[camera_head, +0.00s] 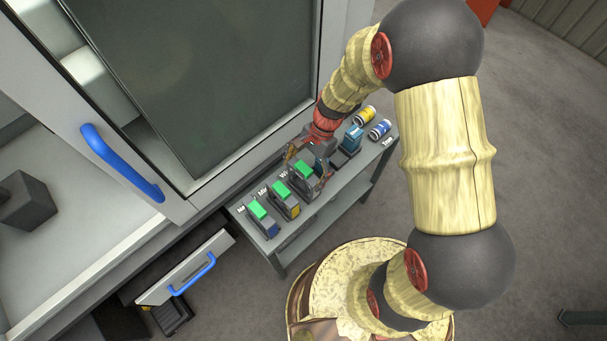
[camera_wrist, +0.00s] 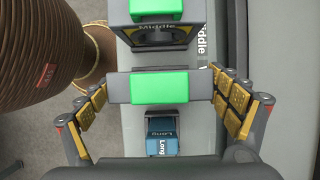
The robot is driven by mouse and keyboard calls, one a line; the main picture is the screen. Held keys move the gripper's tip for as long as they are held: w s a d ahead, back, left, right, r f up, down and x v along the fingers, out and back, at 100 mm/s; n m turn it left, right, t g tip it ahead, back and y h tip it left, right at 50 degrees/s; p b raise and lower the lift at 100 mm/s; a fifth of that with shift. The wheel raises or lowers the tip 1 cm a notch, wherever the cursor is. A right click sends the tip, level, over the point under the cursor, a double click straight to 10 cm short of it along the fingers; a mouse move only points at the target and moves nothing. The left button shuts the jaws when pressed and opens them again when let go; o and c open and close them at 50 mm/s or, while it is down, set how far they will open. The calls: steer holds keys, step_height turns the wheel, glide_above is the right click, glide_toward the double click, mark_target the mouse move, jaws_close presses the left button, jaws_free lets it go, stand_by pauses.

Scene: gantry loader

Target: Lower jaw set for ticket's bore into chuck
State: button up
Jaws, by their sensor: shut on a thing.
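My gripper (camera_head: 306,168) is shut on the jaw set labelled Wide (camera_head: 303,187), which has a green top block. In the wrist view the fingers of my gripper (camera_wrist: 160,89) press on both sides of this jaw set, with its green block (camera_wrist: 160,87) between them. I cannot tell whether it rests on the bench or is slightly raised. The Middle jaw set (camera_head: 284,202) stands beside it, and it also shows in the wrist view (camera_wrist: 158,37). Another green-topped jaw set (camera_head: 262,220) stands at the near left end. I cannot make out a chuck or a ticket.
The grey bench (camera_head: 330,208) also bears a blue piece marked Long (camera_wrist: 163,144), a yellow can (camera_head: 366,115) and a blue can (camera_head: 380,130). The machine door (camera_head: 215,75) with its blue handle (camera_head: 121,163) stands beside the bench. A drawer (camera_head: 187,268) is pulled out nearby.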

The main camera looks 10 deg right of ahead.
step_height(320, 180, up, 8)
steer(key=shift+r+p, duration=0.2)
steer(key=shift+p, duration=0.75)
steer(key=shift+r+p, duration=2.1)
steer(key=shift+r, duration=0.5)
